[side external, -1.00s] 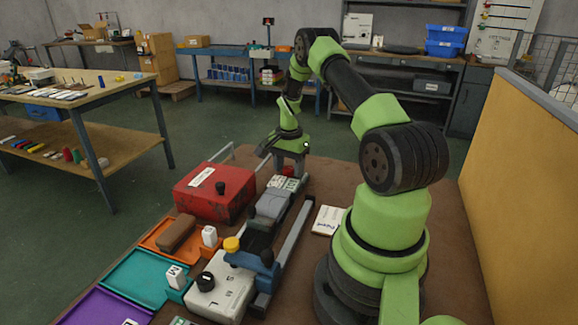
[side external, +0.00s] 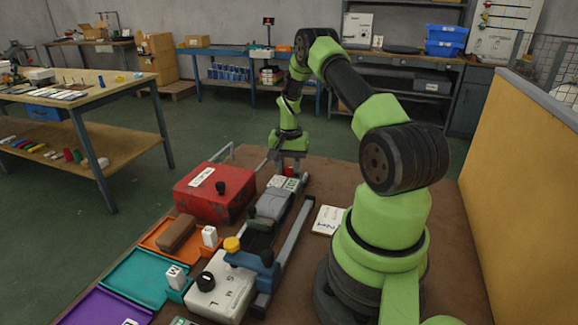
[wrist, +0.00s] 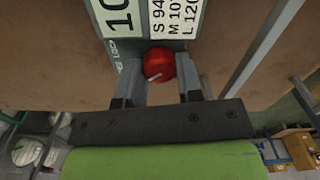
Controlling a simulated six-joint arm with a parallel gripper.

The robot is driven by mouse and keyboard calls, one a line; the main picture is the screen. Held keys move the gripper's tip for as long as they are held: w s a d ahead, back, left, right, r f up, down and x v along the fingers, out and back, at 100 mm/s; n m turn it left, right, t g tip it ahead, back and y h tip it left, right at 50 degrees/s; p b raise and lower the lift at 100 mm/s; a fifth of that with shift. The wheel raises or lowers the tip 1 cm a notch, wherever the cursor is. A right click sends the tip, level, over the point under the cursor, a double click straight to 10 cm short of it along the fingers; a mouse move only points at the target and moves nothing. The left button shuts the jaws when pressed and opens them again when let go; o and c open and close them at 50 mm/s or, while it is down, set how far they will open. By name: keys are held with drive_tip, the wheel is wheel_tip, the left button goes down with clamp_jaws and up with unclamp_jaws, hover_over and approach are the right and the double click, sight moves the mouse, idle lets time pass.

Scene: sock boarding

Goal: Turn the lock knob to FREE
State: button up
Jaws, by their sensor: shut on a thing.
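The red lock knob (wrist: 161,60) is in the wrist view at the end of a pale label plate (wrist: 150,15). A short white mark shows on the knob, pointing toward the lower left. My gripper (wrist: 160,70) has one finger on each side of the knob and is shut on it. Small lettering (wrist: 117,57) beside the knob seems to include LOCK; I cannot read all of it. In the side external view my gripper (side external: 290,163) is low at the far end of the board device, and a bit of the red knob (side external: 290,171) shows beneath it.
A small notebook (side external: 328,219) lies near my base. Orange, teal (side external: 135,275) and purple trays sit at the front left.

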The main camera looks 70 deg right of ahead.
drive_tip(key=shift+n, duration=0.9)
drive_tip(key=o, duration=0.9)
drive_tip(key=shift+o, duration=0.2)
